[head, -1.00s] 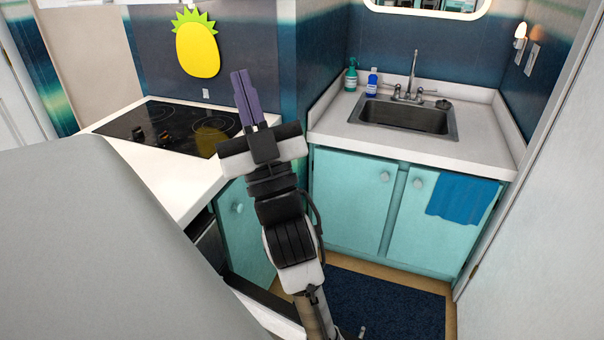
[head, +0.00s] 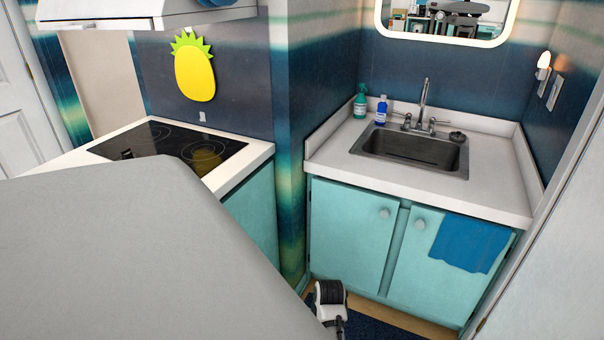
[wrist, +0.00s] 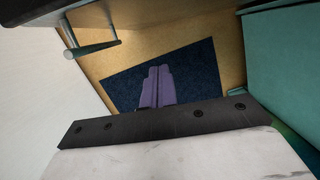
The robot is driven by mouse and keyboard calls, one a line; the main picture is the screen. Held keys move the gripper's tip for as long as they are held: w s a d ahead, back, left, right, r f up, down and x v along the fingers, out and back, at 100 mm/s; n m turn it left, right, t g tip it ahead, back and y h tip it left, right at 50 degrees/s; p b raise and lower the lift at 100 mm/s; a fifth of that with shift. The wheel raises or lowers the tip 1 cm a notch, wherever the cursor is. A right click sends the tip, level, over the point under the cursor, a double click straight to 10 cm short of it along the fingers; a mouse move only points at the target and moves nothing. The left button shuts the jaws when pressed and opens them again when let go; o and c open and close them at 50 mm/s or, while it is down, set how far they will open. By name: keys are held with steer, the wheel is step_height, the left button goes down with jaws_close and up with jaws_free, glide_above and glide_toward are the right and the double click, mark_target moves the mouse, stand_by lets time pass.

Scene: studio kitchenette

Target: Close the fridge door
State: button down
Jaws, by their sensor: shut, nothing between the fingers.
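A large plain pale grey panel (head: 130,250) fills the lower left of the head view. It looks like part of the fridge, probably its door; its hinge and handle are out of sight, and I cannot tell how far open it stands. A pale surface (wrist: 35,110) fills the left of the wrist view and may be the same panel. My gripper (wrist: 158,72) shows in the wrist view with its purple fingers together, empty, pointing down over the dark mat. In the head view only a link of my arm shows, low beside the panel's right edge.
The dark blue mat (wrist: 200,75) lies on the tan floor. A bar handle (wrist: 92,48) is at the wrist view's upper left. Teal sink cabinets (head: 350,230) with a blue towel (head: 470,243) stand ahead; the stove counter (head: 245,160) is behind the panel.

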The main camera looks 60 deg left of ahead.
steer(key=s+d+f+p, duration=0.2)
steer(key=s+f, duration=0.4)
steer(key=f, duration=0.4)
steer(key=shift+s+d, duration=0.2)
steer(key=shift+d, duration=0.2)
